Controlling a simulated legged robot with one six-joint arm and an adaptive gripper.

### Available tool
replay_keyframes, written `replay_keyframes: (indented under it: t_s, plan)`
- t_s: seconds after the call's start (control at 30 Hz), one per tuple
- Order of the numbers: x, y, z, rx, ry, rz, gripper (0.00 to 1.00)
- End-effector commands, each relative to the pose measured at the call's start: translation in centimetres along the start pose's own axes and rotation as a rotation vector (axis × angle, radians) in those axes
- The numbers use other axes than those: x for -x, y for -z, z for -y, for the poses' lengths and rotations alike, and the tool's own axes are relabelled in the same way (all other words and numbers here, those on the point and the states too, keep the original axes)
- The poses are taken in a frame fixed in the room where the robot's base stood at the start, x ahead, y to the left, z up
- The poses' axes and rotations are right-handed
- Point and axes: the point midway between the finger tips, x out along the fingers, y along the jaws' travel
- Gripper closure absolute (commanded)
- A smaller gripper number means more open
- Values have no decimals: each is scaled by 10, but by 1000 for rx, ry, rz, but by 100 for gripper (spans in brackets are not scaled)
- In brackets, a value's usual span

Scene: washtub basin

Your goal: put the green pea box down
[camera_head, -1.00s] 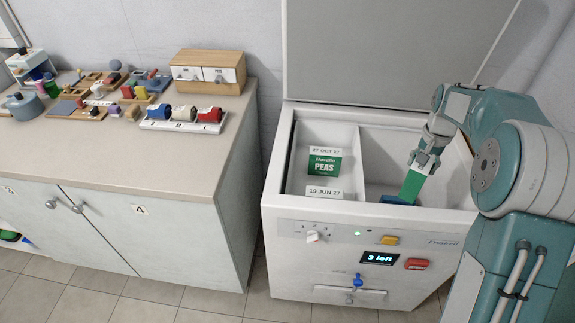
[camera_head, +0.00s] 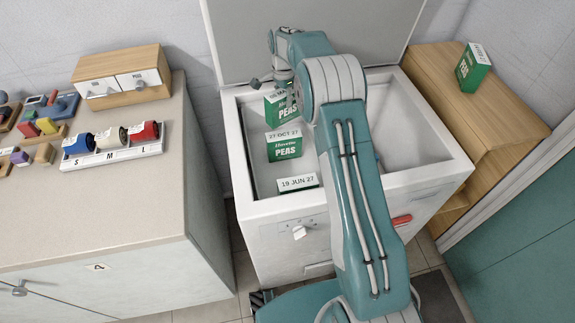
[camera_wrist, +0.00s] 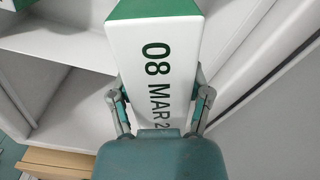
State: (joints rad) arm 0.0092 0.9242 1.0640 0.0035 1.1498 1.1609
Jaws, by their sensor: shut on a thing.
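My gripper (camera_head: 284,78) is shut on a green and white pea box (camera_head: 277,109) at the back of the chest freezer's left compartment. The wrist view shows the fingers (camera_wrist: 160,98) on both sides of this box (camera_wrist: 180,45), whose white face reads "08 MAR 2", the rest hidden. I cannot tell whether its base touches the compartment floor. A second pea box (camera_head: 285,149), marked 27 OCT 27, stands just in front of it. A third box, marked 19 JUN 27 (camera_head: 298,183), is nearest the front wall, mostly hidden by the rim.
The freezer's white rim (camera_head: 236,130) surrounds the compartments. My arm covers the divider and part of the right compartment. Another pea box (camera_head: 474,68) stands on a wooden cabinet (camera_head: 430,62) at right. A counter (camera_head: 150,200) with spools and blocks is at left.

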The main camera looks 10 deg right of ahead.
Motion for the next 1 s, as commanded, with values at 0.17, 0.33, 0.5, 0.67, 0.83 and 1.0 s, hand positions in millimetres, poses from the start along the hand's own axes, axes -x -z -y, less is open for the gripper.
replay_keyframes:
  t_s: [0.17, 0.33, 0.5, 0.67, 0.83, 1.0]
  plan:
    - [-24, 0, 18, -201, -1, -6, 97]
    - [-39, 3, 27, -345, 0, -7, 97]
    - [-46, 7, 29, -400, 1, -5, 97]
    - [-66, 8, 28, -403, -2, -3, 97]
    - [-99, 6, 29, -401, -1, -5, 97]
    - [-116, 5, 29, -400, 0, -6, 97]
